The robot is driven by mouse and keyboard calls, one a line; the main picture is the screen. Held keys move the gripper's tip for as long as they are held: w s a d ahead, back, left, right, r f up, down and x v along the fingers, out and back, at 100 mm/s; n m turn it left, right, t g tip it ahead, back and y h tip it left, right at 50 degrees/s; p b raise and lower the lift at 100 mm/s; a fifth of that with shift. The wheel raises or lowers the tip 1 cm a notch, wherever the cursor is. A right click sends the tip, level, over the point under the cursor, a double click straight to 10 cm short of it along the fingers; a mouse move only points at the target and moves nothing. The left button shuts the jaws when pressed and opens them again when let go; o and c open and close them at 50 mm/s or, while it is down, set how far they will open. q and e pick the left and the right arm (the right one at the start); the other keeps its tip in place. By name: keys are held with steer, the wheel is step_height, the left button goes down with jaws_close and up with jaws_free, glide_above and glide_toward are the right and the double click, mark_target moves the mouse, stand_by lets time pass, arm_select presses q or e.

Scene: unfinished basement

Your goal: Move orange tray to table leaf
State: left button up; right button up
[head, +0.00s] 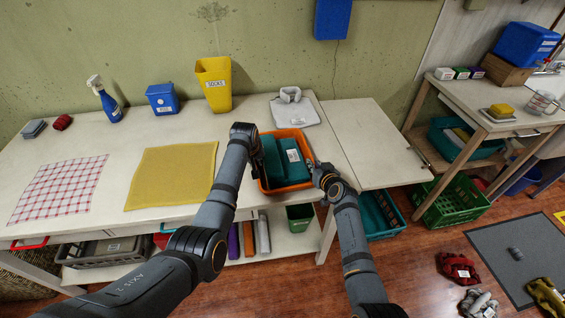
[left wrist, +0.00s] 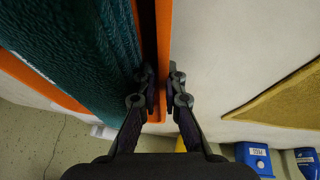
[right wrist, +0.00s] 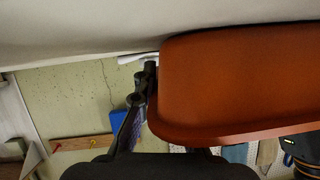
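The orange tray (head: 306,146) is at the right part of the long table, left of the table leaf (head: 370,145). It holds dark green folded cloth-like items (head: 291,160). My left gripper (left wrist: 162,90) is shut on the tray's left wall, one finger on each side of it. My right gripper (head: 318,170) is at the tray's right side. In the right wrist view one finger lies close against the orange wall (right wrist: 235,85); the other is hidden behind it. That finger's drawn-in position matches a closed grip. Whether the tray touches the table is unclear.
The table leaf is bare. A grey folded garment (head: 294,108) lies behind the tray. A yellow cloth (head: 172,175) lies to its left, with a yellow socks bin (head: 214,85) and a blue bin (head: 162,99) behind. A teal crate (head: 380,215) stands below the leaf.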

arm_select(q)
jaws_close()
arm_select(e)
jaws_close()
steer(key=shift+r, duration=0.1)
